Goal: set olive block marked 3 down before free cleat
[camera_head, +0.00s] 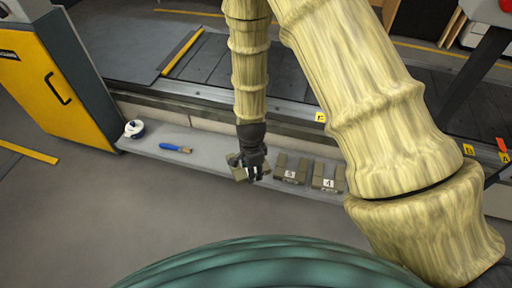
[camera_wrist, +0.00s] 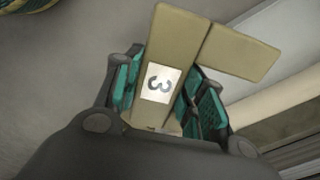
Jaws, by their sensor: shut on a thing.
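The olive block marked 3 (camera_wrist: 172,42) is between the two teal-padded fingers of my gripper (camera_wrist: 168,100) in the wrist view. Its white label with a 3 faces the camera, and a side piece of the block sticks out to the right. In the head view my gripper (camera_head: 252,174) is shut on the olive block (camera_head: 236,166), over the grey shelf in front of the conveyor. The block looks tilted there. I cannot tell whether it still touches the shelf. The slat conveyor (camera_head: 290,70) runs behind the shelf. The free cleat cannot be made out; my arm hides part of the belt.
Olive blocks marked 5 (camera_head: 290,170) and 4 (camera_head: 327,178) stand right of my gripper on the shelf (camera_head: 215,152). A blue-handled brush (camera_head: 176,148) and a white and blue roll (camera_head: 134,129) lie to the left. A yellow cabinet (camera_head: 50,75) stands far left. Yellow letter tags line the conveyor's edge.

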